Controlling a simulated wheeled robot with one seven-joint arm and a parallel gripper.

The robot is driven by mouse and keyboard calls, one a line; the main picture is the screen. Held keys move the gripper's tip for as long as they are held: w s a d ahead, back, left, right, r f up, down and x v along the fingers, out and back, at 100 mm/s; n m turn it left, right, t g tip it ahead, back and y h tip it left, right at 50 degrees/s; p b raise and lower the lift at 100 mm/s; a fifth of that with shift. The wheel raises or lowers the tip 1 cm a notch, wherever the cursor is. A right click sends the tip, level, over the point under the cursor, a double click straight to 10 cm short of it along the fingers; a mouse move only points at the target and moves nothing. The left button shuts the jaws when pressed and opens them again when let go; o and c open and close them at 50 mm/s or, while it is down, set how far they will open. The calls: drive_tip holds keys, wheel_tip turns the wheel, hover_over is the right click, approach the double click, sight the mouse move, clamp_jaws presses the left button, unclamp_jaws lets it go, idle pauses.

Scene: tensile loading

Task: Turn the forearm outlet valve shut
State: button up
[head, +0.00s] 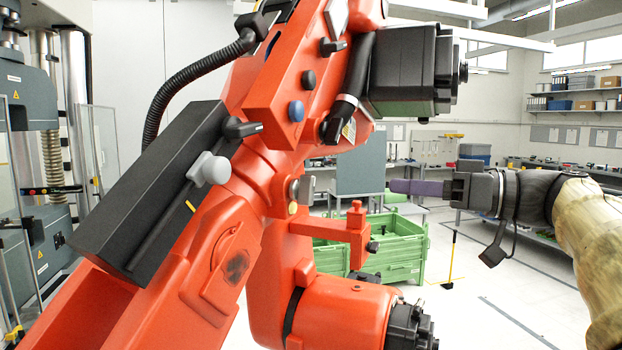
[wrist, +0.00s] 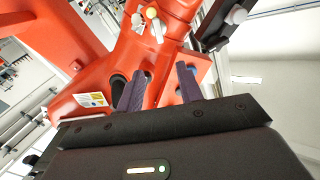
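The big orange robot arm (head: 205,255) fills the middle of the head view and carries several handles and knobs. A small metal lever (head: 307,187) sits at its middle joint, by a round fitting and a yellow button (head: 292,208). A pale lever also shows near a yellow button (wrist: 151,13) at the top of the wrist view. No label shows which handle is the forearm outlet valve. My gripper (head: 393,186) comes in from the right, apart from the lever. In the wrist view its two purple fingers (wrist: 162,70) stand apart with nothing held between them.
A black lever (head: 242,128) and a grey knob (head: 210,168) sit at the black box (head: 150,195). A blue knob (head: 296,110) is higher up. An orange bracket (head: 335,228) juts out below the lever. Green crates (head: 400,250) stand behind. Floor is clear at lower right.

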sight(315, 180)
drive_tip(key=p+x, duration=0.6)
drive_tip(key=x, duration=1)
drive_tip(key=shift+s+a+r, duration=0.1)
drive_tip(key=shift+s, duration=0.1)
drive_tip(key=shift+w+a, duration=0.15)
drive_tip(key=shift+w, duration=0.05)
drive_tip(key=shift+c, duration=0.3)
drive_tip(key=c, duration=0.6)
